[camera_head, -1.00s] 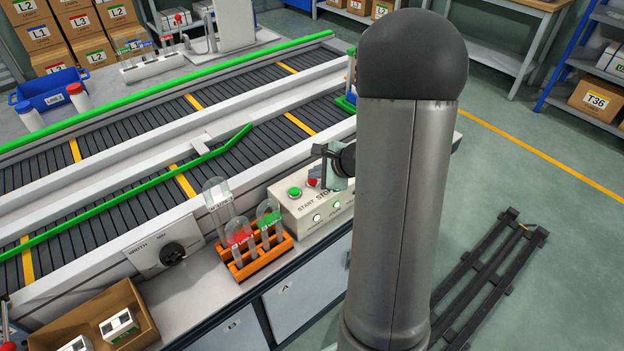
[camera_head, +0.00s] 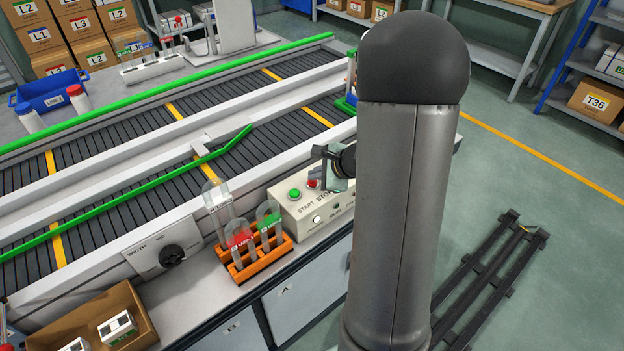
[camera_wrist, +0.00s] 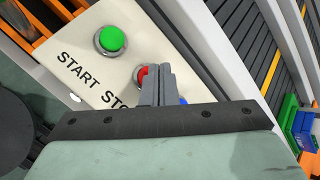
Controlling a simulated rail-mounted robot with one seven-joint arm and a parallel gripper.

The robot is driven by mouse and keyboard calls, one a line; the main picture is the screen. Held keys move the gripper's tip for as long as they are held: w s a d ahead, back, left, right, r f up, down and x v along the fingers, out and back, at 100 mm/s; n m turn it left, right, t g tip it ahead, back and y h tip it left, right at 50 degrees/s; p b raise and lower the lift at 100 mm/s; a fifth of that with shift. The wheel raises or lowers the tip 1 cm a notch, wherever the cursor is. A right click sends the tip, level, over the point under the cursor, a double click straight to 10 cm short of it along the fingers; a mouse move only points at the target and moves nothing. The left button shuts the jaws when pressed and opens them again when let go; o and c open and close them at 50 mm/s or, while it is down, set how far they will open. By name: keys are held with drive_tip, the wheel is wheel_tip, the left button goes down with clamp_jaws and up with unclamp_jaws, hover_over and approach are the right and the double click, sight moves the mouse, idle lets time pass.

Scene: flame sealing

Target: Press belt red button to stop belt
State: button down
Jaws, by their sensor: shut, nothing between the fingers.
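The belt's red button (camera_wrist: 142,76) is on the white control box (camera_wrist: 85,65), above the STOP lettering. In the wrist view my gripper (camera_wrist: 158,70) is shut and empty, with its fingertips overlapping the red button and hiding its right part. I cannot tell whether the fingers touch it. In the head view the red button (camera_head: 313,183) shows just left of my gripper (camera_head: 333,165), beside the green START button (camera_head: 294,194). My arm hides the right end of the box. The conveyor belt (camera_head: 110,165) with yellow slats runs behind it.
An orange rack (camera_head: 262,262) with several labelled tubes stands just left of the control box. A width knob (camera_head: 172,256) and an open carton (camera_head: 140,312) are farther left. A blue bin (camera_head: 50,90) stands across the belt.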

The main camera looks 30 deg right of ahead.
sight(316, 183)
drive_tip(key=shift+r, duration=0.6)
wheel_tip(316, 183, up, 6)
drive_tip(key=p, duration=0.4)
drive_tip(key=shift+p, duration=0.4)
idle(0.3)
